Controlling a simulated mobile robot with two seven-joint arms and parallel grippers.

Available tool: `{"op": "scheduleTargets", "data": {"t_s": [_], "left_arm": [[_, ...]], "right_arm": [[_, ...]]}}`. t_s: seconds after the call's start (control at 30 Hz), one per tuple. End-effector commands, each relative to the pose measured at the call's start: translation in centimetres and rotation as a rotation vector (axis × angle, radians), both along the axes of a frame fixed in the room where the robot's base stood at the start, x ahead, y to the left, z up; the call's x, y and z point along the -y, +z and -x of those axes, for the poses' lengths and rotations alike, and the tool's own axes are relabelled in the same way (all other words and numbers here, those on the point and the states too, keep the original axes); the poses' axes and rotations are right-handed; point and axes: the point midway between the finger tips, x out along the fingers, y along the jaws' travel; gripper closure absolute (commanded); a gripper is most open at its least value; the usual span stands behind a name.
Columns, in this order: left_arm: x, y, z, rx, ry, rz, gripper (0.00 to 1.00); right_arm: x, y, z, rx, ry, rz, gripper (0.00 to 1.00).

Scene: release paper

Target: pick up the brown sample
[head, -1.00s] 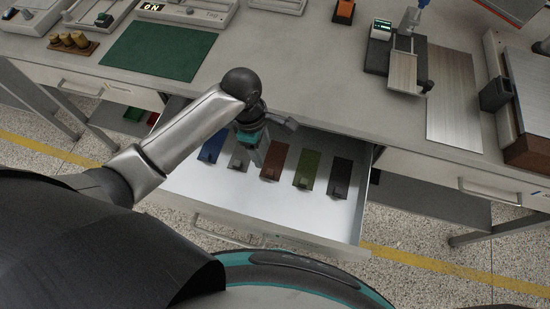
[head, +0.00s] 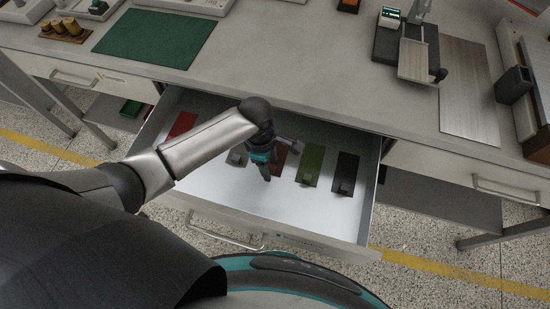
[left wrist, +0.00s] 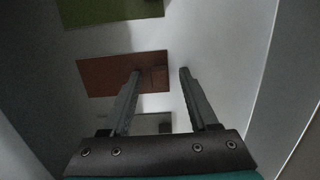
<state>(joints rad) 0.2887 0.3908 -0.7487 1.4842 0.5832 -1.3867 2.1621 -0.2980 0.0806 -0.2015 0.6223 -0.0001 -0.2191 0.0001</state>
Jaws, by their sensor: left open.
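The brown sample (head: 279,162) lies flat in the open drawer (head: 330,214), partly hidden by my left gripper (head: 266,178) in the head view. In the left wrist view the whole brown sample (left wrist: 105,75) shows as a brown strip with a small raised tab at its right end. My left gripper (left wrist: 160,72) is open and empty. Its two fingers point at the tab end, with the tab between them in the picture. I cannot tell the height of the fingertips above it. My right gripper is not in view.
In the drawer, a green sample (head: 311,164) and a black one (head: 345,172) lie right of the brown one. A grey sample (head: 237,157) and a red one (head: 183,123) lie left. The drawer's front is clear. The counter (head: 270,75) stands behind.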

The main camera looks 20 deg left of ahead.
Motion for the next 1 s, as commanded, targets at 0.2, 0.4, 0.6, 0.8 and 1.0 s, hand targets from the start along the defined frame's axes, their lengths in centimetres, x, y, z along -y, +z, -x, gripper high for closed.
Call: {"op": "scheduleTargets", "data": {"t_s": [0.2, 0.4, 0.6, 0.8, 1.0], "left_arm": [[0.03, 0.08, -0.02, 0.001, 0.000, 0.001, 0.43], [0.03, 0.08, -0.01, 0.001, 0.000, 0.001, 0.66], [0.03, 0.07, 0.00, 0.000, 0.000, 0.001, 0.88], [0.02, 0.07, 0.01, 0.000, 0.000, 0.000, 1.00], [0.02, 0.07, 0.00, 0.000, 0.000, 0.000, 1.00]], "right_arm": [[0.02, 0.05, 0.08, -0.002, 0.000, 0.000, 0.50], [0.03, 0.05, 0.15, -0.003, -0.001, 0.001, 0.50], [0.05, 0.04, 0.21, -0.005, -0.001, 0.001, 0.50], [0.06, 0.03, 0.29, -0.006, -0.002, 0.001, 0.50], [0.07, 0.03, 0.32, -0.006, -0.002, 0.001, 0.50]]}}
